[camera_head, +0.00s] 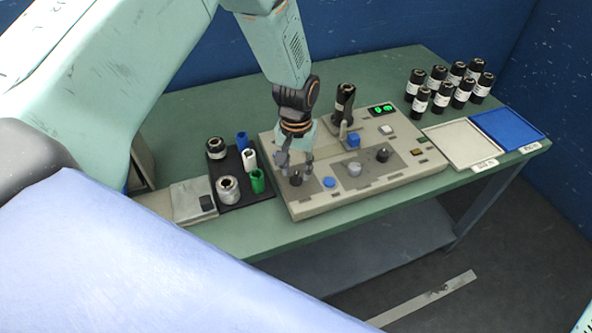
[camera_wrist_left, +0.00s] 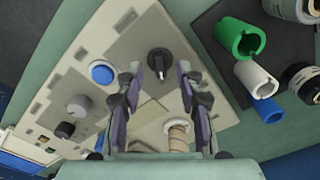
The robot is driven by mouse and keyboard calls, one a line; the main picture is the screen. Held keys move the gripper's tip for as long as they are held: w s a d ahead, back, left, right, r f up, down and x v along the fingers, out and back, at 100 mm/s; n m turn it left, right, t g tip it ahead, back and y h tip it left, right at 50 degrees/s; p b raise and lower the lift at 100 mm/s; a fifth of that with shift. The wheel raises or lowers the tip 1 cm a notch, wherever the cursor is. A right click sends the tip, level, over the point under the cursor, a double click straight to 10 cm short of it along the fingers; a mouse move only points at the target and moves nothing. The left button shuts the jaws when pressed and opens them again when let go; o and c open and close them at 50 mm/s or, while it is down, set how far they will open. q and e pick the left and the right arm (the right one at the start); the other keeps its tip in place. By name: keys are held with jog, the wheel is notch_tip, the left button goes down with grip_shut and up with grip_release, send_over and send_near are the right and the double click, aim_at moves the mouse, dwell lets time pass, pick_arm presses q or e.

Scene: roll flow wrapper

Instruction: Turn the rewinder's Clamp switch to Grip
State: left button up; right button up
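The beige rewinder (camera_head: 350,200) stands on the green table. A black rotary switch (camera_head: 296,179) sits on a grey plate at its front left corner. It also shows in the left wrist view (camera_wrist_left: 159,62), with its pointer bar visible. Its label is not readable, so I cannot tell its setting. My left gripper (camera_head: 295,167) points down over this switch. Its fingers are apart on either side of the switch in the left wrist view, and nothing is held; contact cannot be told. Another black knob (camera_head: 383,155) sits on the right plate. My right gripper is out of view.
A blue button (camera_head: 329,182) is close right of the left gripper. A black tray (camera_head: 226,193) with rolls and coloured cores stands left. A black roll (camera_head: 344,100) stands upright at the rewinder's back. Several black rolls (camera_head: 461,92), a white tray (camera_head: 458,147) and a blue tray (camera_head: 508,130) are right.

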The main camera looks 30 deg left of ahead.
aim_at(296, 176)
pick_arm(q)
notch_tip(296, 176, up, 11)
jog(key=shift+f, duration=0.15)
jog(key=shift+s+f, duration=0.1)
jog(key=shift+s, duration=0.05)
dwell(0.5)
